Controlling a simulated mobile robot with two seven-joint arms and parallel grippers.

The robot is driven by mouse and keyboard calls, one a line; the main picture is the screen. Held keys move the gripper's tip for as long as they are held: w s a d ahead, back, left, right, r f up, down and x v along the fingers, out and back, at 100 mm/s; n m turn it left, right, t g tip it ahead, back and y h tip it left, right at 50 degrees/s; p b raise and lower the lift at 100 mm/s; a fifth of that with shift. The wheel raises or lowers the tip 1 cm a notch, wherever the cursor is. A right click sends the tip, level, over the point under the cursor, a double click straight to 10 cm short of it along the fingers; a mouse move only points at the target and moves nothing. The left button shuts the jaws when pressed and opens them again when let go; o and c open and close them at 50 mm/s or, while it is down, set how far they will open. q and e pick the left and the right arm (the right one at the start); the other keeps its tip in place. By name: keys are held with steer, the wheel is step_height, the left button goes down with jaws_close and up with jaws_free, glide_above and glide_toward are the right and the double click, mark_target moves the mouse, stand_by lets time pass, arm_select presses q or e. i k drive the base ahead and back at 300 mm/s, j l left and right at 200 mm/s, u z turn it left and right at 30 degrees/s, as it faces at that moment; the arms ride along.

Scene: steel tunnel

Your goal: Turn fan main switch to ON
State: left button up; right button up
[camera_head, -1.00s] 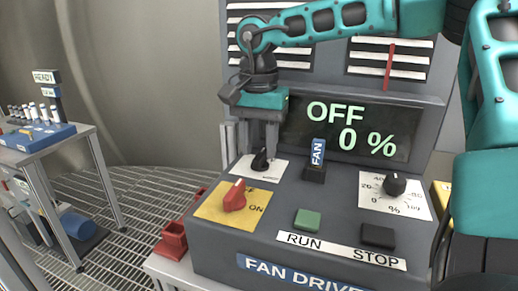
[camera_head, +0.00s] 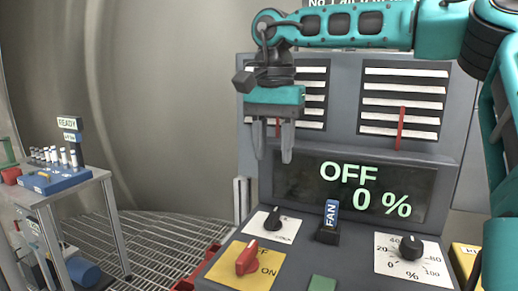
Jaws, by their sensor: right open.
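The fan main switch appears to be the red rotary knob (camera_head: 247,258) on a yellow plate (camera_head: 225,268) at the lower left of the grey console. "ON" shows at the plate's lower right; the other label is partly hidden by the knob. The display (camera_head: 355,190) reads "OFF" and "0 %". My right gripper (camera_head: 273,157) is open and empty, fingers pointing down. In the picture it hangs above the black knob (camera_head: 272,222) and the red knob, apart from both. My left gripper is out of view.
A blue "FAN" tag (camera_head: 331,213) stands upright on the console. A black percentage dial (camera_head: 411,247) sits to the right, and a green button (camera_head: 322,284) at the bottom edge. A table with a blue vial rack (camera_head: 55,180) stands at the far left. Grating floor lies between.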

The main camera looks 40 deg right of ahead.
mark_target(247, 263)
steer(key=k+j, duration=1.15)
steer(key=j, duration=0.3)
